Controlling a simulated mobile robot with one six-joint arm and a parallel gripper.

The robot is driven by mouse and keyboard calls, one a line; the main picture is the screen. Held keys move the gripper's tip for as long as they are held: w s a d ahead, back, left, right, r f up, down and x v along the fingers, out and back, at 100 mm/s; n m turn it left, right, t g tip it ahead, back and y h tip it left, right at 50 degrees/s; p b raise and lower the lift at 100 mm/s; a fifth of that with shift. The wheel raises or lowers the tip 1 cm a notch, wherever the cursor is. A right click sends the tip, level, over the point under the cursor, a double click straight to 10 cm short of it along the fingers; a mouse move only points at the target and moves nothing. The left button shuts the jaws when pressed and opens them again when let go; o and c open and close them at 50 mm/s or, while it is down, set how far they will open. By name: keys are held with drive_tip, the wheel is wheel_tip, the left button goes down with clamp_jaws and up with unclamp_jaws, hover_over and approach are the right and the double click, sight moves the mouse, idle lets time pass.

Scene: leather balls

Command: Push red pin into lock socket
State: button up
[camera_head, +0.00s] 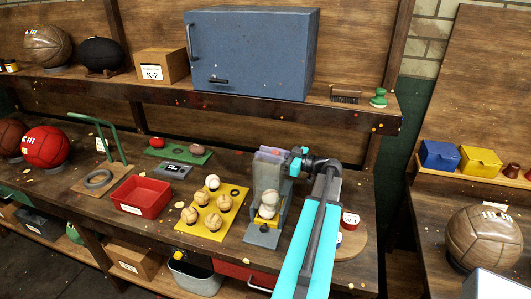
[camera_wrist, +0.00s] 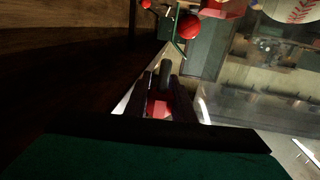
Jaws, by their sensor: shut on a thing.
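In the wrist view my gripper (camera_wrist: 164,84) is shut on the red pin (camera_wrist: 159,108), whose red part shows between the dark fingers. In the head view my gripper (camera_head: 297,160) is at the upper right side of a grey ball dispenser (camera_head: 284,196) with a clear upper panel. Baseballs (camera_head: 268,198) are stacked inside the dispenser. The pin and the lock socket cannot be made out in the head view. How far the pin is into the socket cannot be told.
A yellow tray (camera_head: 229,198) with several balls and a red bin (camera_head: 141,196) stand left of the dispenser. A green board (camera_head: 183,152) lies behind them. A blue cabinet (camera_head: 250,50) sits on the shelf above. A round wooden board (camera_head: 352,243) is at the right.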

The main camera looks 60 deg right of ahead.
drive_tip(key=shift+f, duration=0.25)
drive_tip(key=shift+f+b, duration=2.2)
drive_tip(key=shift+f, duration=0.5)
drive_tip(key=shift+s+d+p, duration=0.1)
drive_tip(key=shift+s+p, duration=0.15)
drive_tip(key=shift+p, duration=0.05)
drive_tip(key=shift+f, duration=1.6)
idle(1.9)
drive_tip(key=o, duration=1)
drive_tip(key=shift+o, duration=0.2)
drive_tip(key=shift+s, duration=0.1)
